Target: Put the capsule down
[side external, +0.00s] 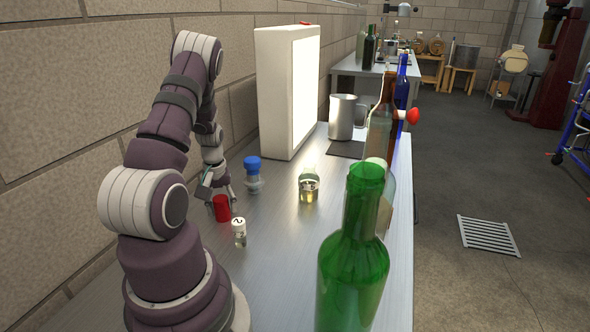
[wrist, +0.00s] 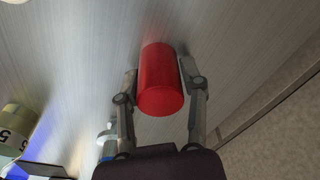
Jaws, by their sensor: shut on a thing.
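The red capsule (side external: 222,210) is a small plain cylinder at the near left of the steel bench. My gripper (side external: 220,194) is shut on it. In the wrist view the capsule (wrist: 161,88) sits between the two fingertips of my gripper (wrist: 160,78), one finger on each side. The capsule looks upright or nearly so in the side view. It is low over the bench top (side external: 285,240); I cannot tell whether its lower end touches the metal.
A small vial with a marked white cap (side external: 239,232) stands just right of the capsule. A blue-topped stopper (side external: 252,172) and a glass of yellow liquid (side external: 309,186) stand farther back. A green bottle (side external: 352,260) stands at the front right. A lit panel (side external: 290,95) stands behind.

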